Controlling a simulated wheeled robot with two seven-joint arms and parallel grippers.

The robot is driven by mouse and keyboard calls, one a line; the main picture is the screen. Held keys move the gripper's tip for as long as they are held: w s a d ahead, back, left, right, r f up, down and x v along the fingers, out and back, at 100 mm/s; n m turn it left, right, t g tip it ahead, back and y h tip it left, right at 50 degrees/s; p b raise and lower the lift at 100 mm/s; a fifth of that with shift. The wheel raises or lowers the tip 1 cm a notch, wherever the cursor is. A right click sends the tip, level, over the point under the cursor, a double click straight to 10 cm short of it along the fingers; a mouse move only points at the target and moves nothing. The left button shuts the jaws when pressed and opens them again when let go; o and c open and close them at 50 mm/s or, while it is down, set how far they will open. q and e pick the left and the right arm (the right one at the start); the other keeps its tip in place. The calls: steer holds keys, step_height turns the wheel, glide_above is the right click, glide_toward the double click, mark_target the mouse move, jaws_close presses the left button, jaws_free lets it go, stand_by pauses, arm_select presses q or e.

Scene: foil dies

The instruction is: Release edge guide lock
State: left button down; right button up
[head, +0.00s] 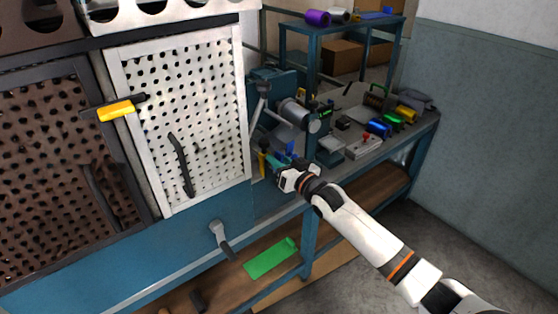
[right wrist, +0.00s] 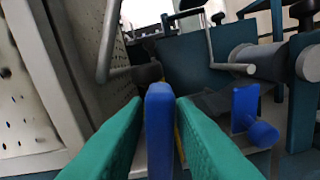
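My right gripper (head: 276,163) reaches in from the right to the bench machine, beside the perforated white panel. In the right wrist view its two green fingers (right wrist: 160,108) stand close on either side of an upright blue lever (right wrist: 160,128) and appear shut on it. A second blue piece with a round knob (right wrist: 258,133) stands apart, right of the fingers. A blue part (head: 291,147) also shows just beyond the gripper in the head view. I cannot tell which blue piece is the edge guide. My left gripper is not in view.
The white perforated panel (head: 205,85) stands close left of the gripper. A grey roller (right wrist: 262,60) and bent metal rod (right wrist: 108,40) are near the fingers. Bench tools and colored rolls (head: 378,128) lie to the right. A green sheet (head: 270,258) lies on the lower shelf.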

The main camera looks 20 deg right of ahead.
jaws_close()
steer(key=n, duration=0.3)
steer(key=shift+s+a+p, duration=0.1)
steer(key=shift+a+p, duration=0.2)
steer(key=shift+o, duration=1.6)
jaws_free()
steer(key=b+v, duration=0.1)
steer(key=v, duration=1.1)
